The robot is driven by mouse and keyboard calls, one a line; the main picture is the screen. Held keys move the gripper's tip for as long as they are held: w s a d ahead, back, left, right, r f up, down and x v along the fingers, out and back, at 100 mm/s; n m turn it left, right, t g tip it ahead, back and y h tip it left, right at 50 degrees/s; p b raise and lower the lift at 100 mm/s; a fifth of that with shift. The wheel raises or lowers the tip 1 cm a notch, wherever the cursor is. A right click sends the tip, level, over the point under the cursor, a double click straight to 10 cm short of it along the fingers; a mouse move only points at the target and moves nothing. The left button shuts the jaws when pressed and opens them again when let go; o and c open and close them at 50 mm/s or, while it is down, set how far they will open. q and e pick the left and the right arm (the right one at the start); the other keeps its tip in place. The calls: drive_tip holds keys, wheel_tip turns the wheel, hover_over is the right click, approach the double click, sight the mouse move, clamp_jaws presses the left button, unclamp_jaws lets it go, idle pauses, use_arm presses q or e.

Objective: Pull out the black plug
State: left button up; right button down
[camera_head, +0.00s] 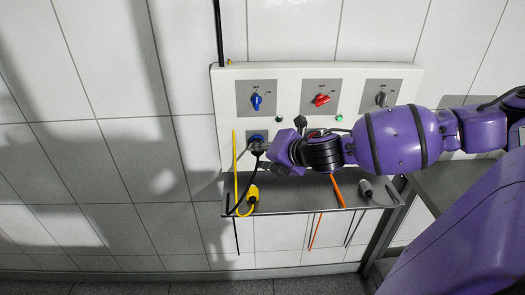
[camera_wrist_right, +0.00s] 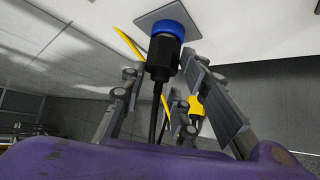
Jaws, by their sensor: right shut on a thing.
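The black plug (camera_wrist_right: 162,58) sits in the blue socket (camera_wrist_right: 172,20) on the panel, in the right wrist view. Its black cable (camera_wrist_right: 153,112) hangs down from it. My right gripper (camera_wrist_right: 165,70) has a finger on each side of the plug and is shut on it. In the head view my right gripper (camera_head: 258,149) is at the blue socket (camera_head: 256,136), low on the left of the panel, and hides most of the plug. The cable (camera_head: 247,190) loops down below it. My left gripper is not in view.
The white panel (camera_head: 295,90) carries a blue knob (camera_head: 256,101), a red knob (camera_head: 321,100) and a grey knob (camera_head: 381,98). A yellow plug (camera_head: 252,193) and a grey plug (camera_head: 366,188) lie on the grey shelf (camera_head: 300,201) below. An orange cable (camera_head: 337,190) crosses the shelf.

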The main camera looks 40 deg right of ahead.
drive_tip(key=shift+a, duration=0.25)
drive_tip(key=shift+s+a+r+p, duration=0.1)
drive_tip(key=shift+s+a+p, duration=0.2)
drive_tip(key=shift+s, duration=0.2)
drive_tip(key=shift+s+a+r+p, duration=0.1)
drive_tip(key=shift+s+a+p, duration=0.2)
drive_tip(key=shift+s, duration=0.2)
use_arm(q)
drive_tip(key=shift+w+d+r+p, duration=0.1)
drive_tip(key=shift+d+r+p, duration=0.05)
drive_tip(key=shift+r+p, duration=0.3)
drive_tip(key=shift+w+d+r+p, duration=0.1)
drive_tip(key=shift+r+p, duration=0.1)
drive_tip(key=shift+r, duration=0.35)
use_arm(e)
drive_tip(key=shift+s+a+f, duration=0.1)
drive_tip(key=shift+s+a, duration=0.2)
drive_tip(key=shift+s, duration=0.35)
drive_tip(key=shift+s+a+f, duration=0.1)
drive_tip(key=shift+s+a, duration=0.2)
drive_tip(key=shift+s, duration=0.35)
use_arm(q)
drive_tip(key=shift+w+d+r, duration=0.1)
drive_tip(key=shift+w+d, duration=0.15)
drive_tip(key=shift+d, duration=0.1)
